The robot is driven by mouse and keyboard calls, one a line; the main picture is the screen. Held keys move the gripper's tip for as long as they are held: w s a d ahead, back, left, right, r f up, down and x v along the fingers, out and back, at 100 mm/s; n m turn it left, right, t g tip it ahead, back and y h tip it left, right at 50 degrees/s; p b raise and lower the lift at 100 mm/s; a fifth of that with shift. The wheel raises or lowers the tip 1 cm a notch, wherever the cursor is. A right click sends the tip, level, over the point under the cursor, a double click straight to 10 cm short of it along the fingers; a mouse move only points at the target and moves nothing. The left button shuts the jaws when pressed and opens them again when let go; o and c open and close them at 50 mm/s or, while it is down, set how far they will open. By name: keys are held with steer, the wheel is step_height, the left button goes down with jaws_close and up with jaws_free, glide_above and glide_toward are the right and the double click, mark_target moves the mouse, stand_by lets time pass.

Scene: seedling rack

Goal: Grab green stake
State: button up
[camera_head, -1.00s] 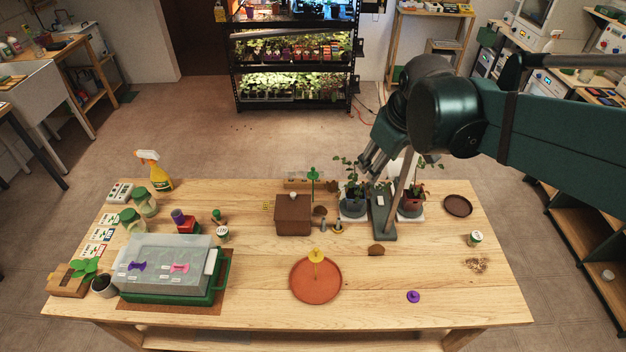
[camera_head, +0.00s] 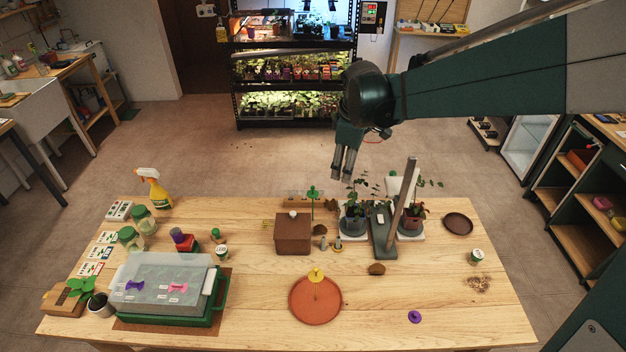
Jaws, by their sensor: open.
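The green stake (camera_head: 313,193) stands upright at the back middle of the table, behind the brown box (camera_head: 293,236), with a green top on a thin stem. Its lower end is hidden behind the box. My gripper (camera_head: 342,176) points down above the table's back edge, a little to the right of the stake's top in the picture. It is open and empty, and apart from the stake.
Potted plants (camera_head: 354,220) stand right of the stake beside a dark stand with a tilted post (camera_head: 403,205). A terracotta saucer (camera_head: 328,312) with a yellow stake (camera_head: 316,276) lies in front. A seed tray (camera_head: 160,289) is at left. The front right of the table is mostly clear.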

mark_target(312, 189)
steer(key=w+a+f+n, duration=0.2)
steer(key=w+a+f, duration=0.1)
steer(key=w+f, duration=0.1)
steer(key=w+a+f+n+g, duration=0.1)
steer(key=w+a+f+n, duration=0.1)
steer(key=f, duration=0.5)
steer(key=w+a+f+n+g, duration=0.1)
steer(key=w+a+f+n, duration=0.2)
steer(key=w+a+f, duration=0.2)
steer(key=shift+w+a+f, duration=0.1)
steer(key=shift+w+f, duration=0.35)
steer(key=shift+w, duration=0.2)
steer(key=shift+a+f, duration=0.1)
steer(key=shift+f, duration=0.15)
steer(key=shift+f, duration=1.3)
steer(key=shift+f+p, duration=0.35)
steer(key=shift+f, duration=2.25)
steer(key=shift+c, duration=0.3)
